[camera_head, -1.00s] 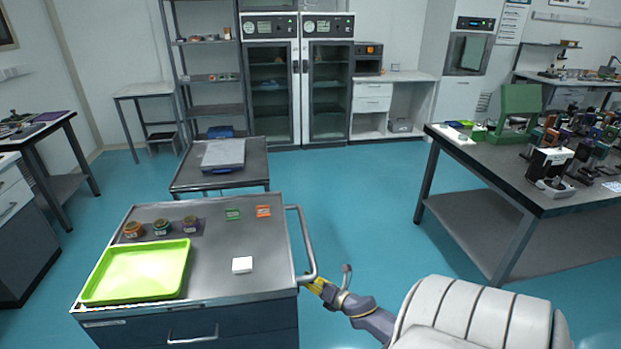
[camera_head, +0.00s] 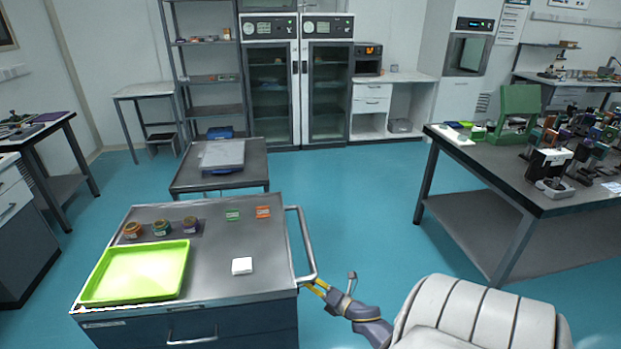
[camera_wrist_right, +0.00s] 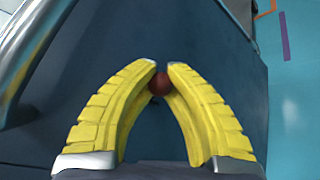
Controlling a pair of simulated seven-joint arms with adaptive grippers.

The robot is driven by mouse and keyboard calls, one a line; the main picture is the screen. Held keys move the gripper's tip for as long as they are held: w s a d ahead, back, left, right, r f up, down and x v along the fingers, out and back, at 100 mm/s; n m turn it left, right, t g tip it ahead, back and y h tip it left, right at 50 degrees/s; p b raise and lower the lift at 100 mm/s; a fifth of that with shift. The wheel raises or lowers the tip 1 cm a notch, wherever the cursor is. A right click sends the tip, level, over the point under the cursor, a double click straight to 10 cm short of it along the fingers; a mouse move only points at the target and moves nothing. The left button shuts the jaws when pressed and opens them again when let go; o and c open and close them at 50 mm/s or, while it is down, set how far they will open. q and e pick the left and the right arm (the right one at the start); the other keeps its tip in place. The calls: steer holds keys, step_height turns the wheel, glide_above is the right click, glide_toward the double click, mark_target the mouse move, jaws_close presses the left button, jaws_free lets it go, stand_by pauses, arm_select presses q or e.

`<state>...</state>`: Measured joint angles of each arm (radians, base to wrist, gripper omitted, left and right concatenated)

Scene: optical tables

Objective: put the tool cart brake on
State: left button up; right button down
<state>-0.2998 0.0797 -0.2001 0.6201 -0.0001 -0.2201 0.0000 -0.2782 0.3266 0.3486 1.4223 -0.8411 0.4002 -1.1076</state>
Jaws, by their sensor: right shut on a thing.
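The tool cart (camera_head: 215,265) stands at the front left of the head view, with a grey metal top, dark blue drawers and a tubular push handle (camera_head: 306,250) on its right side. My right gripper (camera_head: 316,287) is low beside the cart's right side, by the lower end of the handle. In the wrist view my right gripper (camera_wrist_right: 161,72) has its yellow fingers closed around a small dark red knob (camera_wrist_right: 159,84) against the dark cart side. The knob is hidden in the head view, and the lever under it is hidden. My left gripper is not in view.
On the cart top are a lime green tray (camera_head: 135,272), several small jars, a white block (camera_head: 242,265) and two small labelled pieces. A second cart (camera_head: 240,177) stands behind. A workbench (camera_head: 500,180) stands at the right, with clear blue floor between.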

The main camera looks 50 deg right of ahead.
steer(key=shift+w+a+f+m+t+h, duration=0.1)
steer(key=shift+f+m+t+h, duration=0.2)
steer(key=shift+f+m+t, duration=0.8)
steer(key=shift+s+d+f+m+t+h, duration=0.1)
steer(key=shift+f+m+t+h, duration=0.35)
steer(key=shift+m, duration=1.25)
steer(key=shift+w+a+f+m+t+h, duration=0.15)
steer(key=shift+f+m+t, duration=0.7)
steer(key=shift+m, duration=0.55)
steer(key=shift+t, duration=0.3)
steer(key=c, duration=1.2)
jaws_free()
steer(key=shift+r, duration=0.1)
steer(key=v, duration=1.2)
steer(key=shift+a, duration=0.15)
steer(key=shift+m, duration=0.3)
